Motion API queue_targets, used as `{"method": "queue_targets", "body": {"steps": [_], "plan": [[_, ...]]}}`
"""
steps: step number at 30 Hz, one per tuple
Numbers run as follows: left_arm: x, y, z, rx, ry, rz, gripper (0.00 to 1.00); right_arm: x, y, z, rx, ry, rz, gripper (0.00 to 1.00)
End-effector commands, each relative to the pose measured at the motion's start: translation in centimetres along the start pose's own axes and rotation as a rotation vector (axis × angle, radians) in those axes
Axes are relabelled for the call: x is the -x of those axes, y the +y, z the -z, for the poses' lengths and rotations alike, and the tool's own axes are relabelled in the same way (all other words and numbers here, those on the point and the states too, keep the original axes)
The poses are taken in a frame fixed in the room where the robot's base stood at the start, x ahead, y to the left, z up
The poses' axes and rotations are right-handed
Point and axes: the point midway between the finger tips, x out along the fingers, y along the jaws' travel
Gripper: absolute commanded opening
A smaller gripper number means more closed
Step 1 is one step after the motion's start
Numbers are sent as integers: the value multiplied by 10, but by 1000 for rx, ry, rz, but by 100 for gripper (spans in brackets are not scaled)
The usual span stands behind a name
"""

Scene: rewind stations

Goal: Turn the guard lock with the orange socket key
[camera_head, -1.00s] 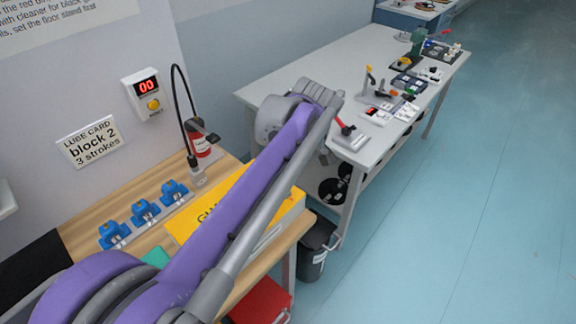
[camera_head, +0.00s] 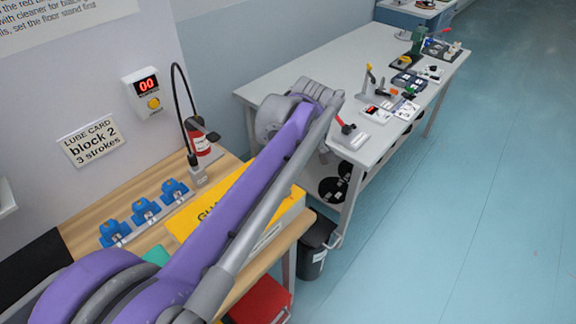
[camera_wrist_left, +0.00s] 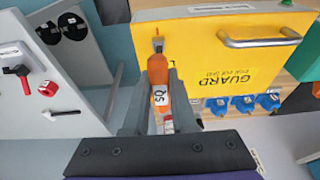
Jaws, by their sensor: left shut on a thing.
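My left gripper (camera_wrist_left: 160,100) is shut on the orange socket key (camera_wrist_left: 159,72), which has a white tag reading SQ. The key's grey tip reaches over the edge of the yellow guard (camera_wrist_left: 215,55) in the left wrist view. A small red and grey part shows at that tip; I cannot tell whether the key is seated in the guard lock, as the lock is not clearly visible. The guard has a metal handle (camera_wrist_left: 262,42).
Blue lube blocks (camera_head: 144,211) stand on the wooden bench beside the guard. The grey table (camera_head: 310,75) holds a red-handled lever (camera_head: 345,128) and several tools. A dark bin (camera_head: 312,250) stands below on the floor.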

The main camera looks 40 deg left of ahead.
Motion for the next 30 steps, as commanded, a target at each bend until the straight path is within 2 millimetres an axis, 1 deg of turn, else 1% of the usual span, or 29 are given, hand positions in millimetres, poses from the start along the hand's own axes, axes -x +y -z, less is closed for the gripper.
{"method": "queue_targets", "body": {"steps": [30], "plan": [[-15,0,-4,0,0,0,0,-7,0,-7,0,-5,0,84]]}}
